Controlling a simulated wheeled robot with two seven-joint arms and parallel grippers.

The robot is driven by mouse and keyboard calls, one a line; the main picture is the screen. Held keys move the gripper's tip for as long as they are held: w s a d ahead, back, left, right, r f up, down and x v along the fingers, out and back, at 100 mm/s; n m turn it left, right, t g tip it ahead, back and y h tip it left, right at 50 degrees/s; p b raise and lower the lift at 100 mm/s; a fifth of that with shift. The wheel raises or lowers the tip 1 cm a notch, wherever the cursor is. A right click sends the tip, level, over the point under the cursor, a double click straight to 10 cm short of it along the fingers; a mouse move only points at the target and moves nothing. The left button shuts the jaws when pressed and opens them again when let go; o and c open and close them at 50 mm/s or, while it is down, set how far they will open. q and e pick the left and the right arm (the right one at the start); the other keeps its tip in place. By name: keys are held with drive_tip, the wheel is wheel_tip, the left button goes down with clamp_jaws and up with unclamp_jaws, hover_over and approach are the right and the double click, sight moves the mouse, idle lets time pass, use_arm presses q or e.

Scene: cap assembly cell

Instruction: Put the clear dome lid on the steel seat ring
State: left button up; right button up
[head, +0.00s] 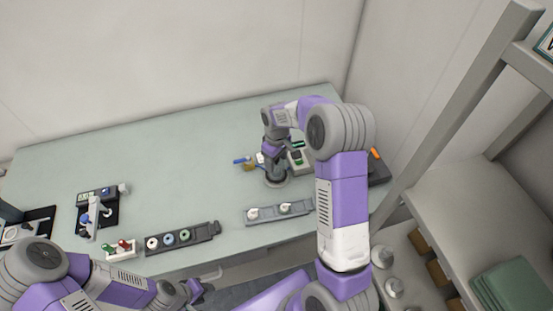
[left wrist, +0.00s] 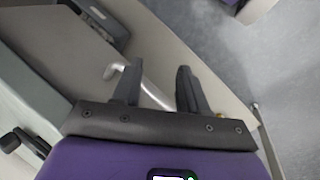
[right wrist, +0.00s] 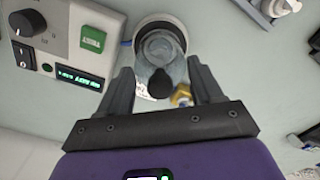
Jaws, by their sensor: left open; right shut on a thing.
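The clear dome lid (right wrist: 158,48) with its dark knob (right wrist: 161,84) is in the right wrist view. My right gripper (right wrist: 161,68) is shut on the lid's knob. The steel seat ring (right wrist: 160,20) shows behind the dome as a round rim, partly hidden by it. I cannot tell whether the lid touches the ring. In the head view my right gripper (head: 276,170) points down over the round seat, and the lid is too small to make out. My left gripper (head: 195,289) is open and empty near the table's front edge; its fingers (left wrist: 155,90) are apart in the left wrist view.
A control box (right wrist: 75,40) with a knob and green button stands beside the ring. A yellowish fitting (right wrist: 182,95) lies close to the right gripper's finger. Grey part trays (head: 280,212) (head: 182,238) and a fixture (head: 97,210) stand on the table. The table's back left is clear.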

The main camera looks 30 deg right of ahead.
drive_tip(key=shift+f, duration=0.15)
drive_tip(key=o, duration=1.1)
drive_tip(key=shift+r+p, duration=2.5)
drive_tip(key=shift+r, duration=1.05)
